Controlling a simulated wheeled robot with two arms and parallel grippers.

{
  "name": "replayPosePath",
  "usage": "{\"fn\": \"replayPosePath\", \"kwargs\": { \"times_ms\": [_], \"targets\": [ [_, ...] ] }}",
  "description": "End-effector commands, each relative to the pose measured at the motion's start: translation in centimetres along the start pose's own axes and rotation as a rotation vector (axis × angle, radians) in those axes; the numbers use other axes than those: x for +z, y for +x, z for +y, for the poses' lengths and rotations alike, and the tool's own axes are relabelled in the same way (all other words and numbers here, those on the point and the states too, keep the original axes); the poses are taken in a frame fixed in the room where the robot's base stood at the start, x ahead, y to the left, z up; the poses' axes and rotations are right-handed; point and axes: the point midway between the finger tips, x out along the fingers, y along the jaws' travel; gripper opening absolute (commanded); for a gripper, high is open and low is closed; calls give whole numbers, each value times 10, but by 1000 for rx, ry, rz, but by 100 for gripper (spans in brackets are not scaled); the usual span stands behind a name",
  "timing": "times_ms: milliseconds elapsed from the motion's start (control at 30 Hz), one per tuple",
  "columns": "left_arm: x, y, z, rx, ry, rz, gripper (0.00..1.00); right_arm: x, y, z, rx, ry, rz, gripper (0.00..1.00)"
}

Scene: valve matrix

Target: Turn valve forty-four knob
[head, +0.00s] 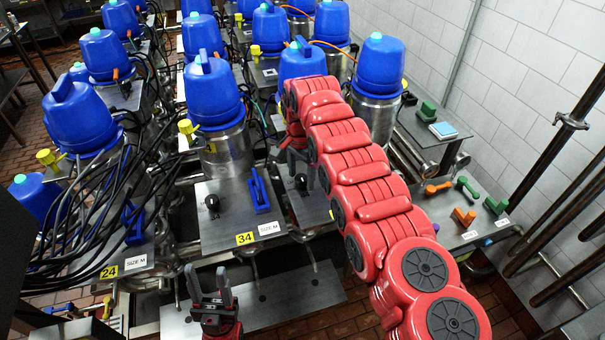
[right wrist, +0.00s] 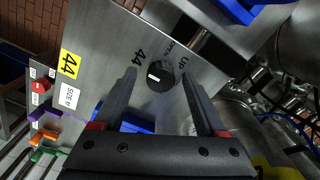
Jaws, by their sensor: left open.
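The valve forty-four knob (right wrist: 160,76) is round and black with a white mark, on a metal plate (right wrist: 110,40) printed 44, UP and OPEN. My right gripper (right wrist: 158,73) is open, its two fingers on either side of the knob in the right wrist view; I cannot tell whether they touch it. In the head view the knob (head: 301,182) shows just below my right gripper (head: 297,160), partly hidden by my red arm. A blue handle (right wrist: 135,127) is partly hidden behind the fingers. My left gripper (head: 211,284) is open and empty at the lower middle.
Valve 34's plate (head: 222,218) carries a black knob (head: 212,202) and a blue handle (head: 260,192). Several blue-capped valves stand in rows behind. A side table (head: 455,215) at right holds orange and green handles. Black cables (head: 95,215) crowd the left.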

Motion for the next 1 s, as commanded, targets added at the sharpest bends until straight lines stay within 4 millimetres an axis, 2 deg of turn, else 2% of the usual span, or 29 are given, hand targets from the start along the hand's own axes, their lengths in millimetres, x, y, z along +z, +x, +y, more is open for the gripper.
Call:
{"fn": "replayPosePath", "kwargs": {
  "times_ms": [33, 400, 733, 1000],
  "targets": [
    [0, 0, 0, 0, 0, 0, 50, 0, 0, 0, 0, 0, 0, 65],
    [0, 0, 0, 0, 0, 0, 50, 0, 0, 0, 0, 1, 0, 0],
    [1, -6, 0, 0, 0, 0, 50, -1, 1, 0, -2, -29, 2, 0],
    [4, -24, 1, 0, 0, 0, 50, -1, 2, 0, -1, -177, 2, 0]
  ]
}}
